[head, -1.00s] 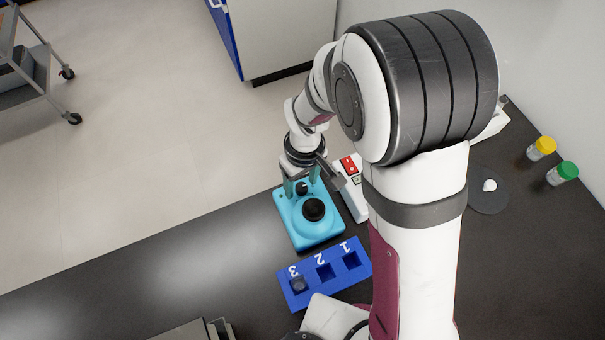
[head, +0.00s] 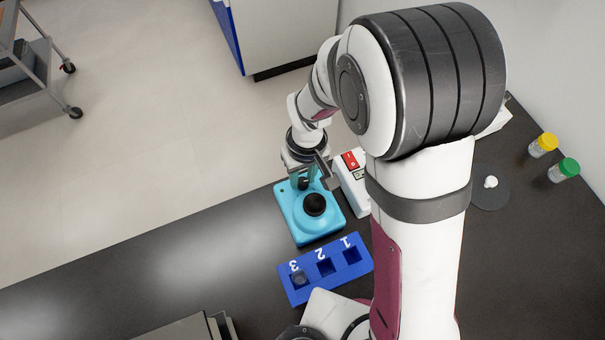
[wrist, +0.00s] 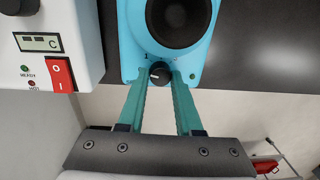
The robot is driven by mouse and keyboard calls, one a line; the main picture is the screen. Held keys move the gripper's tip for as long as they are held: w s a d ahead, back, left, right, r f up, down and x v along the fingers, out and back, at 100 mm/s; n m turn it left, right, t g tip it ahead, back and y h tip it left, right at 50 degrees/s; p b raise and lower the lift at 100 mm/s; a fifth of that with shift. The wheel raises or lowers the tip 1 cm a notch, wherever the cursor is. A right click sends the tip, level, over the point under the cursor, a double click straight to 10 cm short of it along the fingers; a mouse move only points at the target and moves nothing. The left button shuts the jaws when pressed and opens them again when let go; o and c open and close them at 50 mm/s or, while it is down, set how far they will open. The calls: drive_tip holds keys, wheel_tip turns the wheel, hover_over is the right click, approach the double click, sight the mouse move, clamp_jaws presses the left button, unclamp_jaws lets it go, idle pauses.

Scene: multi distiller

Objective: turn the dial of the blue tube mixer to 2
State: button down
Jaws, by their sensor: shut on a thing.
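The blue tube mixer (head: 318,222) stands on the dark bench, with a round black cup on top. It also fills the top middle of the wrist view (wrist: 203,66). Its small black dial (wrist: 159,73) with a white pointer mark sits on the edge nearest my gripper. My gripper (wrist: 159,76) has its two green fingers shut on the dial, one on each side. In the head view my gripper (head: 309,181) reaches down at the mixer's far edge, and the wrist partly hides the dial.
A white heater box (head: 352,182) with a red switch stands close to the right of the mixer. A blue rack (head: 325,271) with slots 1, 2 and 3 lies in front. Yellow-capped (head: 543,145) and green-capped (head: 564,170) vials stand far right. The bench left of the mixer is clear.

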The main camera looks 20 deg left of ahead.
drive_tip(key=m, duration=0.5)
drive_tip(key=shift+m, duration=0.3)
drive_tip(key=m, duration=0.5)
drive_tip(key=shift+t, duration=0.3)
drive_tip(key=shift+m, duration=0.3)
drive_tip(key=c, duration=0.6)
unclamp_jaws()
drive_tip(key=shift+d, duration=0.1)
